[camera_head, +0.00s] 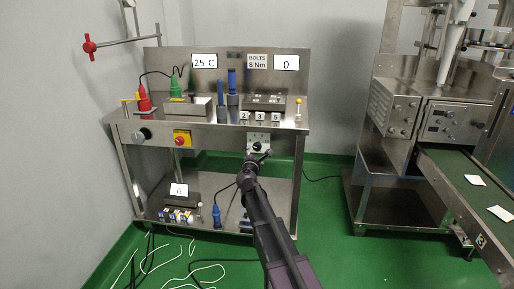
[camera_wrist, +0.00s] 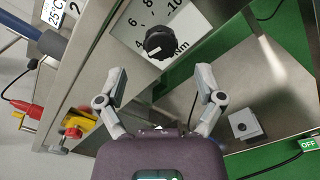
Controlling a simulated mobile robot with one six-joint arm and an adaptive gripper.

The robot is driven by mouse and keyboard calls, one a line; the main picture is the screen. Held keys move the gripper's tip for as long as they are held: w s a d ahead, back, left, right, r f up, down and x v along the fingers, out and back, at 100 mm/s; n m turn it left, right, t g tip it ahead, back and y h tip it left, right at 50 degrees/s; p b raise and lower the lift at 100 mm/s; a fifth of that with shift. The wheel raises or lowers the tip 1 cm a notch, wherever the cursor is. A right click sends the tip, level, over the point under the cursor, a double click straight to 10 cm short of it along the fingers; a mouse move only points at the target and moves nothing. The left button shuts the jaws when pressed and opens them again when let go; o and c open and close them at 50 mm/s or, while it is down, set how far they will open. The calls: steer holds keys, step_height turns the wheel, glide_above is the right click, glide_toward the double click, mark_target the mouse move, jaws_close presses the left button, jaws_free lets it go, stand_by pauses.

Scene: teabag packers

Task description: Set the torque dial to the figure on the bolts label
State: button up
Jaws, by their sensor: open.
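The torque dial is a black knob (camera_wrist: 160,42) on a white scale plate (camera_wrist: 188,22) marked 4, 6, 8, 10 and Nm in the wrist view. A short pale mark shows on the knob's lower left side; I cannot tell its exact setting. In the head view the dial plate (camera_head: 258,137) is on the bench front. The bolts label (camera_head: 257,62) on the back panel reads 8 Nm. My gripper (camera_wrist: 160,76) is open, its fingers apart and empty, just short of the knob. In the head view my gripper (camera_head: 258,157) partly covers the dial's lower area.
A yellow and red stop button (camera_head: 182,138) and a black knob (camera_head: 142,134) sit left on the bench front. A display (camera_head: 286,62) reading 0 is beside the label. The lower shelf (camera_head: 283,186) is below. A conveyor machine (camera_head: 425,110) stands right, past open green floor.

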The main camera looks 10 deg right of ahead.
mark_target(257, 147)
steer(key=x, duration=0.6)
steer(key=shift+w+d, duration=0.1)
steer(key=shift+w, duration=0.2)
steer(key=c, duration=1.2)
